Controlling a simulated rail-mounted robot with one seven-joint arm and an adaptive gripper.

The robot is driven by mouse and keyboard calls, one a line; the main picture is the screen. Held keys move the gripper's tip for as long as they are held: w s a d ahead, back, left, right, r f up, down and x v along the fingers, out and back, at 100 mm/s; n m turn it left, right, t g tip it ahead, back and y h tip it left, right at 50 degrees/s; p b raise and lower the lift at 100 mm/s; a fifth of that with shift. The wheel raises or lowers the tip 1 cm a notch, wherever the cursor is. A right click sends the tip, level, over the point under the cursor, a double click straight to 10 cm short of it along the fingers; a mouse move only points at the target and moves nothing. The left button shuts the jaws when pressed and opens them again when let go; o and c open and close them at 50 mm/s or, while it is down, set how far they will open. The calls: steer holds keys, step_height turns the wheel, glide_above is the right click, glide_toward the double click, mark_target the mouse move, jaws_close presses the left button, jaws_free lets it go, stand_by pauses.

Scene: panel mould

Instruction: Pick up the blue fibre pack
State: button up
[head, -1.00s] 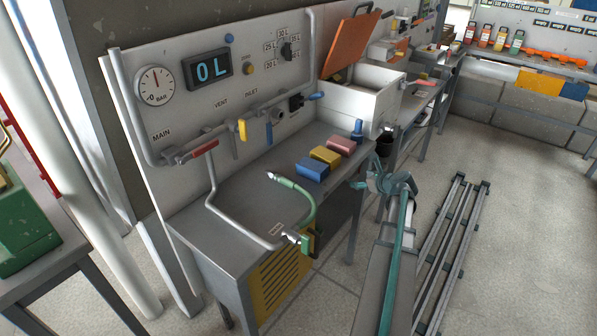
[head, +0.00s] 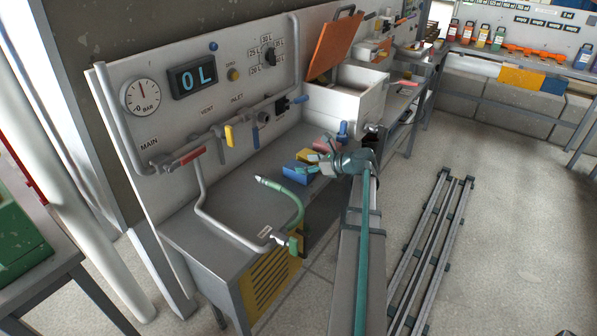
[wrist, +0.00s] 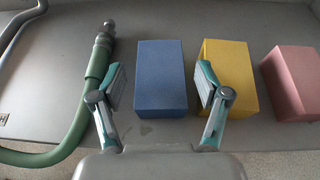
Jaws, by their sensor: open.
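The blue fibre pack (wrist: 161,75) is a plain blue block lying on the grey bench top. In the wrist view it sits ahead of my gripper (wrist: 162,92), roughly centred between the two fingers. The fingers are spread open and hold nothing. I cannot tell how high they are above the bench. In the head view the blue pack (head: 299,171) is partly covered by my gripper (head: 325,166), which is over the right part of the bench.
A yellow block (wrist: 229,70) lies close right of the blue pack, behind my right finger. A pink block (wrist: 293,82) lies further right. A green hose (wrist: 88,105) curves at the left. A white bin (head: 347,100) with an orange lid (head: 333,47) stands behind.

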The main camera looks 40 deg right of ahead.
mark_target(293, 164)
steer(key=shift+f+p+x, duration=0.1)
steer(key=shift+p+x, duration=0.3)
steer(key=shift+x, duration=1.25)
steer(key=shift+f+p+x, duration=0.15)
steer(key=shift+p+x, duration=0.25)
steer(key=shift+x, duration=1.3)
steer(key=shift+s, duration=0.1)
steer(key=shift+c, duration=0.3)
steer(key=c, duration=0.9)
steer(key=shift+r, duration=0.15)
